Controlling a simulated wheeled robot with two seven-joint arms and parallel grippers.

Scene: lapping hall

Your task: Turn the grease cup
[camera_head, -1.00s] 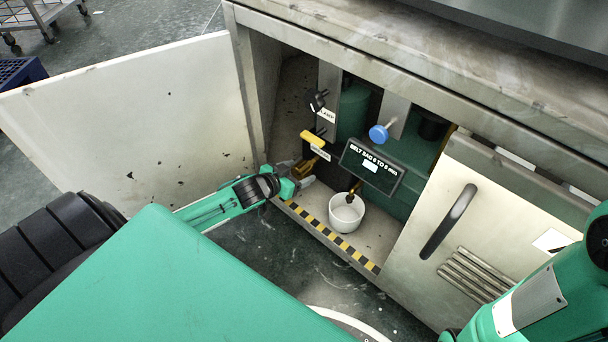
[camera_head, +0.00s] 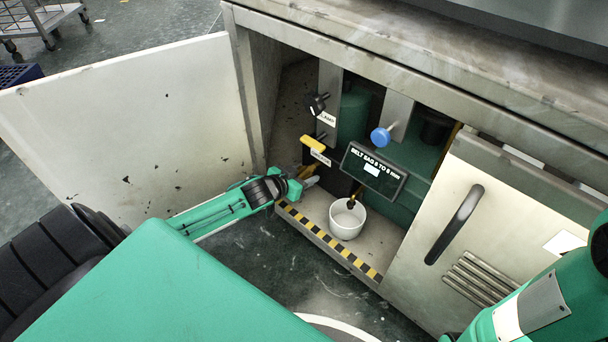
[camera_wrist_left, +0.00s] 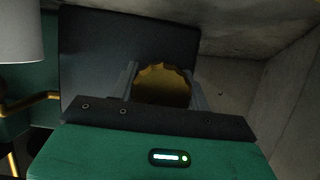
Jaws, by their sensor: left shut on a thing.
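A brass, scallop-edged round cap, which I take for the grease cup (camera_wrist_left: 162,87), sits between the two grey fingers of my left gripper (camera_wrist_left: 163,80) in the left wrist view. The fingers are shut on its sides. In the head view my left gripper (camera_head: 309,182) reaches into the open cabinet at the lower left, and its own body and wrist mostly hide the cup there. My right arm shows at the right edge, but its gripper is out of view.
A white bowl (camera_head: 347,220) stands on the cabinet floor just right of the gripper. A yellow handle (camera_head: 312,144), a blue knob (camera_head: 380,137) and a black sign (camera_head: 373,172) are above. An open door (camera_head: 125,125) is left; a closed door (camera_head: 478,220) is right.

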